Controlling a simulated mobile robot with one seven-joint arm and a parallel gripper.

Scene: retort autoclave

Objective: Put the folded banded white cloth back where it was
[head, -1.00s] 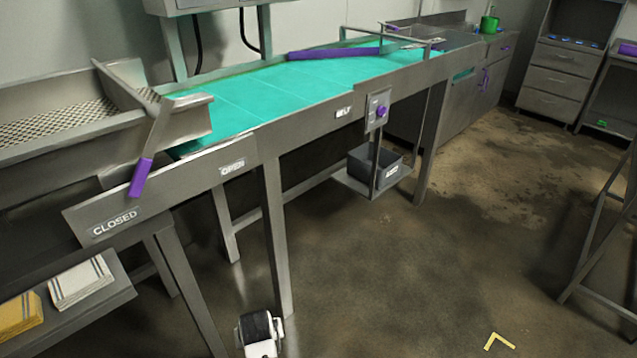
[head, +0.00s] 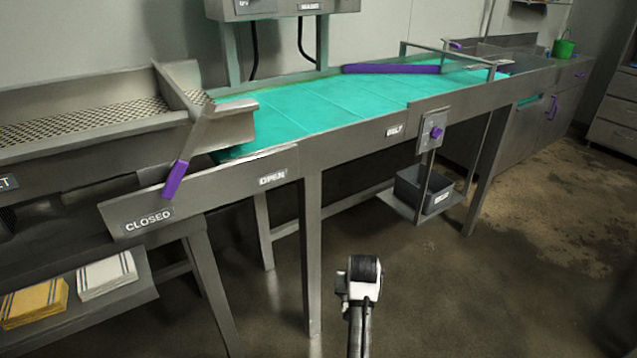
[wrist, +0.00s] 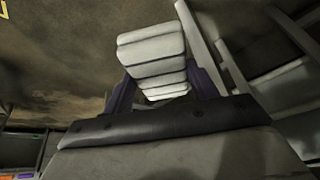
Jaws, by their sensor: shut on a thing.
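The folded banded white cloth (wrist: 150,50) is in the wrist view, a thick white bundle crossed by dark bands. My gripper (wrist: 163,86) is shut on it, with a dark purple finger on each side. In the head view, part of my arm shows at bottom centre, but the fingers and held cloth cannot be made out. A stack of white striped cloths (head: 106,275) lies on the low shelf (head: 140,277) at the lower left. A yellow striped stack (head: 34,303) lies to its left.
A steel bench with a green belt (head: 330,105) runs across the view. A lever with a purple grip (head: 175,180) hangs near the CLOSED sign (head: 148,221). Bench legs (head: 312,255) stand behind my arm. A dark bin (head: 423,190) sits under the bench. Floor at right is clear.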

